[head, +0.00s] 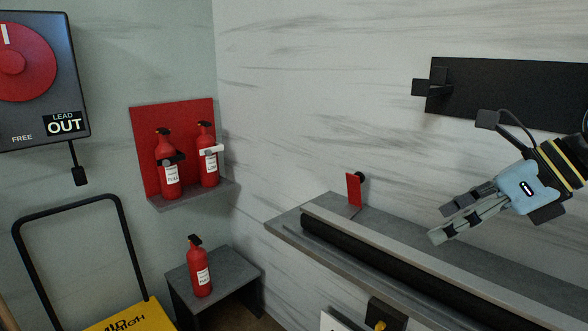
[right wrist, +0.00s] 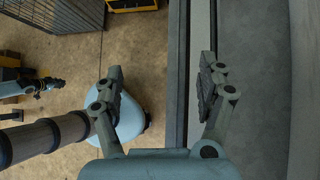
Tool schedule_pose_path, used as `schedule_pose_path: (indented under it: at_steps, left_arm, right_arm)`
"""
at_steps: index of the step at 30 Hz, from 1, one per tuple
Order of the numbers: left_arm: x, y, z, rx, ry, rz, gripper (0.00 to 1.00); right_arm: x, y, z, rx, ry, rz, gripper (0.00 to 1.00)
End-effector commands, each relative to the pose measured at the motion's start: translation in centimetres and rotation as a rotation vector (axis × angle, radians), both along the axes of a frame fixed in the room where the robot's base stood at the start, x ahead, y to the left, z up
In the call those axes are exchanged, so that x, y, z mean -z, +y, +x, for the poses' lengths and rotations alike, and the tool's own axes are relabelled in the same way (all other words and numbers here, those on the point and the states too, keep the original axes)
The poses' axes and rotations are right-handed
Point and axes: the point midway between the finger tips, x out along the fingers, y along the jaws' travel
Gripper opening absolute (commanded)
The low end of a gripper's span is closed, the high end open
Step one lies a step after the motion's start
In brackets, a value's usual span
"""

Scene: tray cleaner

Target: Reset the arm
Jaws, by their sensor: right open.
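My right gripper (head: 441,222) is pale blue and grey and reaches in from the right in the head view, above the long grey ledge (head: 285,228). In the right wrist view its fingers (right wrist: 160,66) are spread wide with nothing held between them. The ledge's edge runs below and between them there. What looks like my left gripper (right wrist: 45,86) is small at the left edge of the right wrist view, too small to read its fingers. The head view does not show it.
A black wall panel (head: 520,92) hangs above my right gripper. A red tab (head: 354,189) stands at the ledge's back edge. Red extinguishers stand on a wall shelf (head: 190,194) and a low grey stand (head: 236,270). A yellow cart (head: 115,318) is at lower left.

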Motion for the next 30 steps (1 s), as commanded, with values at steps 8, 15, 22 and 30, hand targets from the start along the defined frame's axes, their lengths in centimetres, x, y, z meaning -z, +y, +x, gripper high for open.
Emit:
schedule_pose_path:
  at_steps: [8, 15, 22, 30]
  left_arm:
    - [0.0, 0.0, 0.0, 0.000, -0.001, 0.000, 0.00]
    - [0.0, 0.0, 0.0, 0.000, -0.001, 0.000, 0.00]
    - [0.0, 0.0, 0.0, 0.000, -0.001, 0.000, 0.00]
    - [0.0, 0.0, 0.0, 0.000, 0.000, 0.000, 0.00]
  right_arm:
    - [-13.0, 8.6, -0.5, 0.235, -0.202, 1.052, 0.74]
    - [-15.1, -1.6, -0.4, 0.878, -0.095, 1.875, 0.74]
    - [-0.9, -8.9, -5.6, 1.837, 0.232, 2.250, 0.74]
    - [10.4, -6.0, -15.7, -2.242, -0.485, -1.742, 0.74]
